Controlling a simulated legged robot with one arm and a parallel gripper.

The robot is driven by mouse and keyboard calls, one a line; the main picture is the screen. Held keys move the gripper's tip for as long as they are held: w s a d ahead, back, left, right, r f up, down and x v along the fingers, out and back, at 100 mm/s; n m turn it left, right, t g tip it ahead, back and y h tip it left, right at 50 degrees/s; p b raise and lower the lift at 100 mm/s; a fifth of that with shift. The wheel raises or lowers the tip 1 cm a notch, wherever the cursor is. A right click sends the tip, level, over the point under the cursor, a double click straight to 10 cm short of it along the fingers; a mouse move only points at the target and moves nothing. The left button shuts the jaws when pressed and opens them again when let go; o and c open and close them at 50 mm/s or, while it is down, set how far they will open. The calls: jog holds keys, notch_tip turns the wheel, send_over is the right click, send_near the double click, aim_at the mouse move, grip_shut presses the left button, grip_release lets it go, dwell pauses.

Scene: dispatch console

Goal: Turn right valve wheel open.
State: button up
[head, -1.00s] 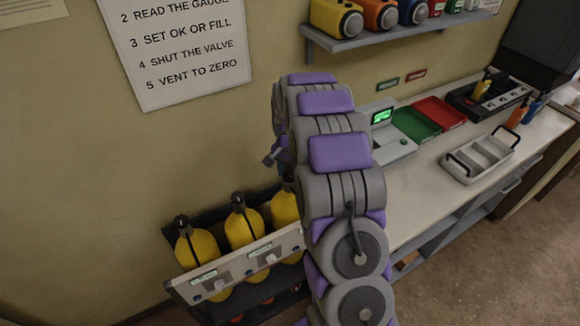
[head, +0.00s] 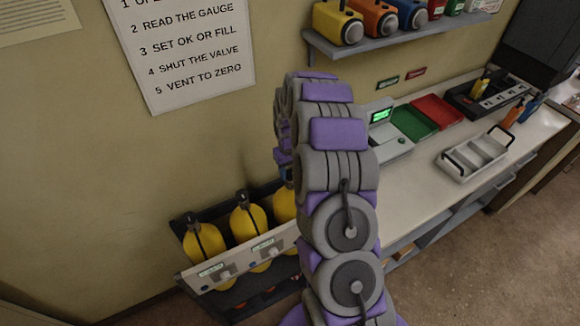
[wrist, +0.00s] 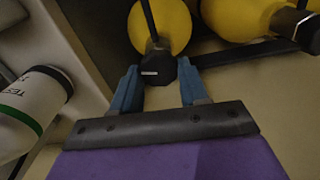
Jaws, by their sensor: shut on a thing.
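Yellow cylinders with dark valve tops stand in a rack (head: 236,261) at lower left in the head view. The right cylinder (head: 284,204) is partly hidden by my arm. In the wrist view, the dark valve wheel (wrist: 158,69) tops a yellow cylinder (wrist: 168,24). My gripper (wrist: 158,84) has its two blue fingers on either side of this wheel and is shut on it. In the head view my arm hides the fingers and the wheel. How far the wheel is turned cannot be told.
A white canister (wrist: 31,103) with a green band lies left of the gripper in the wrist view. Another yellow cylinder (wrist: 238,18) is at its upper right. The counter (head: 409,185) holds a green tray (head: 413,122), a red tray (head: 437,111) and a white caddy (head: 477,157).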

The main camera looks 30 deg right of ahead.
aim_at(290, 173)
jog(key=n, duration=0.1)
jog(key=n+p, duration=0.1)
jog(key=n, duration=0.2)
jog(key=shift+s+a+f+n, duration=0.1)
jog(key=shift+s+n, duration=0.15)
jog(key=shift+n, duration=0.15)
dwell(0.4)
jog(key=o, duration=0.9)
jog(key=shift+c, duration=0.2)
jog(key=shift+o, duration=1)
jog(key=shift+w, duration=0.1)
notch_tip(290, 173, up, 17)
jog(key=p, duration=0.1)
jog(key=shift+r+p, duration=0.2)
jog(key=shift+p, duration=0.15)
